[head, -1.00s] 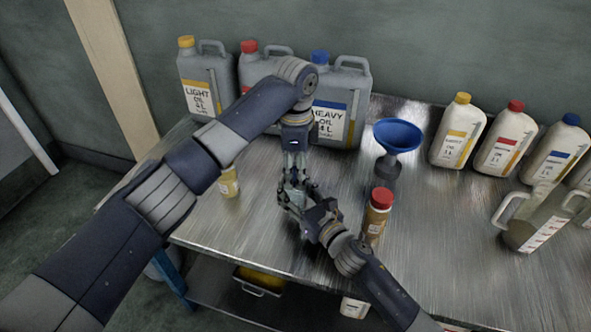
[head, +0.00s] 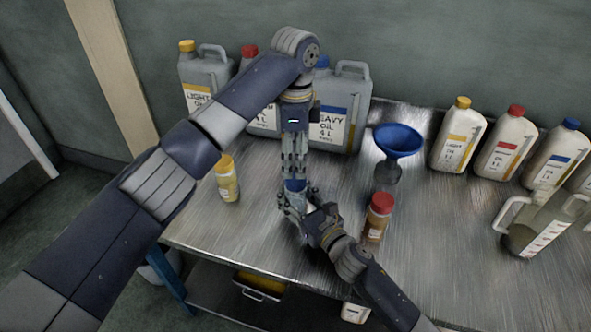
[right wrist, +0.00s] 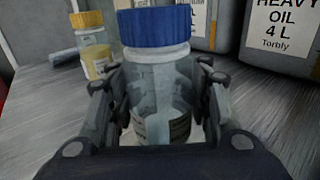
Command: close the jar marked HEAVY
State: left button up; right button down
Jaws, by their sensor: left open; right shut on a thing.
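The jar with a blue lid (right wrist: 158,28) stands upright in the right wrist view; its clear body (right wrist: 160,85) is between my right fingers. The lid sits on the jar's mouth; I cannot tell how tight it is. The jar's label is partly hidden and unreadable. My right gripper (right wrist: 160,105) is shut on the jar's body. In the head view the blue lid (head: 295,185) shows just below my left gripper (head: 294,175), which points down, open. The right gripper (head: 293,203) comes in from the lower right.
A yellow-lidded jar (head: 227,180) stands left, a red-lidded jar (head: 377,218) right. A blue funnel (head: 398,140) stands behind. Large grey cans, including HEAVY OIL (head: 340,115), line the back. White bottles (head: 458,135) and a measuring jug (head: 535,225) stand right. The table's front edge is close.

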pick_arm(q)
notch_tip(320, 180, up, 6)
dwell(0.4)
pick_arm(e)
jog(key=c, duration=0.7)
grip_release()
jog(key=shift+c, duration=0.2)
jog(key=v, duration=1.2)
jog(key=shift+f, duration=0.1)
